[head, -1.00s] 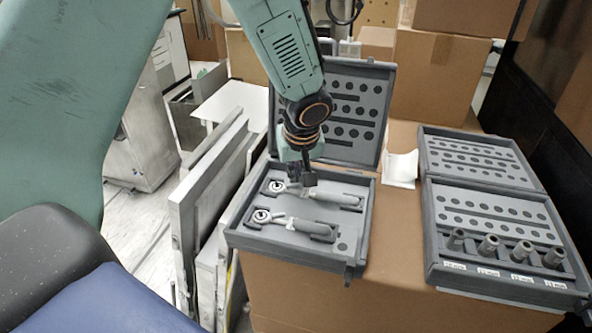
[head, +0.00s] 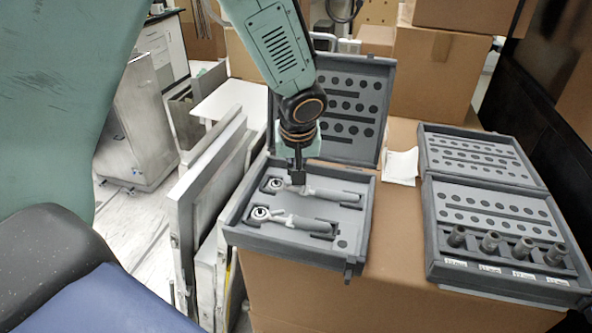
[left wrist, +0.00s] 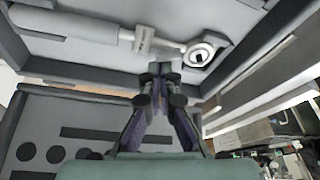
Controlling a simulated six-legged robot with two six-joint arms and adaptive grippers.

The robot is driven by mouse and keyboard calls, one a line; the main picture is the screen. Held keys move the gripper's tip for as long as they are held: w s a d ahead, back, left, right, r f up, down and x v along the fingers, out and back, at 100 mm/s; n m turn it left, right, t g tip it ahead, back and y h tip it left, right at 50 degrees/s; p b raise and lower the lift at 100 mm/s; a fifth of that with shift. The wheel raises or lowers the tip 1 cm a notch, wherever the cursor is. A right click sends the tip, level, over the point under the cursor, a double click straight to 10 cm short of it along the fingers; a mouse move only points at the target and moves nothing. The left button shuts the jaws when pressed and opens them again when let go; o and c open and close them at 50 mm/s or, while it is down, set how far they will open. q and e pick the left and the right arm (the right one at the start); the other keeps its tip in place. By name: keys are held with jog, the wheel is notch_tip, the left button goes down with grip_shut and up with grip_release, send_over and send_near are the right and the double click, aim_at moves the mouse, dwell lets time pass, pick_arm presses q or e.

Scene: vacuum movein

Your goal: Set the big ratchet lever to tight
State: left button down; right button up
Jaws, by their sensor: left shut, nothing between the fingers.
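Two grey ratchets lie flat in cut-outs of an open dark grey case, a far ratchet (head: 325,195) and a near ratchet (head: 290,221). Both have their round heads at the left and handles to the right. I cannot tell surely which is the big one. My left gripper (head: 298,184) points down at the far ratchet, close to its neck beside the head. In the left wrist view the shut, empty fingertips (left wrist: 160,70) are just beside the neck of a ratchet (left wrist: 150,42); contact is unclear. The lever and its setting are too small to read. My right gripper is not in view.
The case's raised lid (head: 345,108) stands behind the gripper. A second open case (head: 490,215) with several sockets lies to the right on the cardboard box (head: 400,290). Panels (head: 190,215) lean at the left.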

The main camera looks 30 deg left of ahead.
aim_at(306, 187)
pick_arm(q)
jog(key=shift+m, duration=0.6)
jog(key=shift+s+d+f, duration=0.1)
jog(key=shift+d+m+h, duration=0.1)
jog(key=shift+m+h, duration=0.3)
jog(key=shift+m, duration=0.3)
jog(key=shift+s+d+m, duration=0.1)
jog(key=shift+s+m, duration=0.05)
jog(key=shift+m, duration=0.55)
jog(key=shift+s+d+m+t+h+p, duration=0.15)
jog(key=shift+m+h+p, duration=0.15)
jog(key=shift+m, duration=0.45)
jog(key=shift+s+m+t+h+p, duration=0.15)
jog(key=shift+m+h, duration=0.15)
jog(key=shift+m, duration=0.45)
jog(key=shift+d, duration=0.15)
jog(key=shift+s+d+p, duration=0.2)
jog(key=shift+d+p, duration=0.15)
jog(key=shift+d, duration=0.35)
jog(key=shift+a, duration=0.1)
